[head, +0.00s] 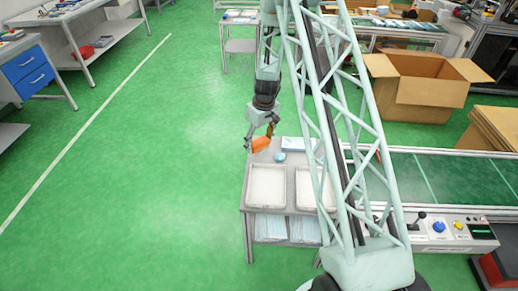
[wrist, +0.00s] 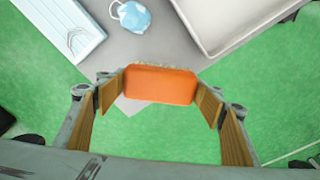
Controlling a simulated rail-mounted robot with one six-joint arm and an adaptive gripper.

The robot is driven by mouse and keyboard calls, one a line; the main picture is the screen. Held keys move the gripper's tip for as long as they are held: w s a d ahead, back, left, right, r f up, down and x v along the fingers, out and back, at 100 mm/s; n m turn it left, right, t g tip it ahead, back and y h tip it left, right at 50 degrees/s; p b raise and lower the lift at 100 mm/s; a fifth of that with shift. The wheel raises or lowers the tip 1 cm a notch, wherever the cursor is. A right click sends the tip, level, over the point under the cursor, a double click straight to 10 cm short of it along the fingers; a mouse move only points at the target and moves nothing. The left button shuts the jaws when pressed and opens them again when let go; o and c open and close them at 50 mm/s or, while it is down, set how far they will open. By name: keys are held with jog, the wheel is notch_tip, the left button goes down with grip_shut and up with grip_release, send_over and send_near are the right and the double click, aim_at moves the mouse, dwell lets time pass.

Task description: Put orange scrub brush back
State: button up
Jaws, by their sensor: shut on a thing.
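The orange scrub brush (wrist: 160,84) is between the fingers of my gripper (wrist: 160,95) in the wrist view. Its orange body faces the camera and a strip of pale bristles shows along its far edge. My gripper is shut on it. In the head view the orange brush (head: 261,144) hangs in my gripper (head: 260,136) over the back left corner of a grey table (head: 246,190). The brush appears held above the table surface, near its edge.
A light blue mask (wrist: 131,16) lies on the table beside a white and blue box (wrist: 62,25). Two white trays (head: 266,208) stand on the table's front part. A green conveyor (head: 440,180) runs to the right, with an open cardboard box (head: 410,95) behind it. Green floor is clear at left.

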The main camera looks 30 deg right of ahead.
aim_at(259, 148)
jog(key=shift+f+b, duration=0.5)
jog(key=shift+f, duration=1.25)
jog(key=shift+f, duration=0.2)
jog(key=o, duration=0.9)
jog(key=shift+r, duration=0.15)
jog(key=shift+s+d+r+p, duration=0.1)
jog(key=shift+s+r+p, duration=0.2)
jog(key=shift+r, duration=1.7)
jog(key=shift+s+r+p, duration=0.2)
jog(key=shift+r+p, duration=0.25)
jog(key=shift+r, duration=1.55)
jog(key=shift+s+d+r+p, duration=0.1)
jog(key=shift+s+r+p, duration=0.2)
jog(key=shift+r, duration=1.7)
jog(key=shift+r, duration=0.1)
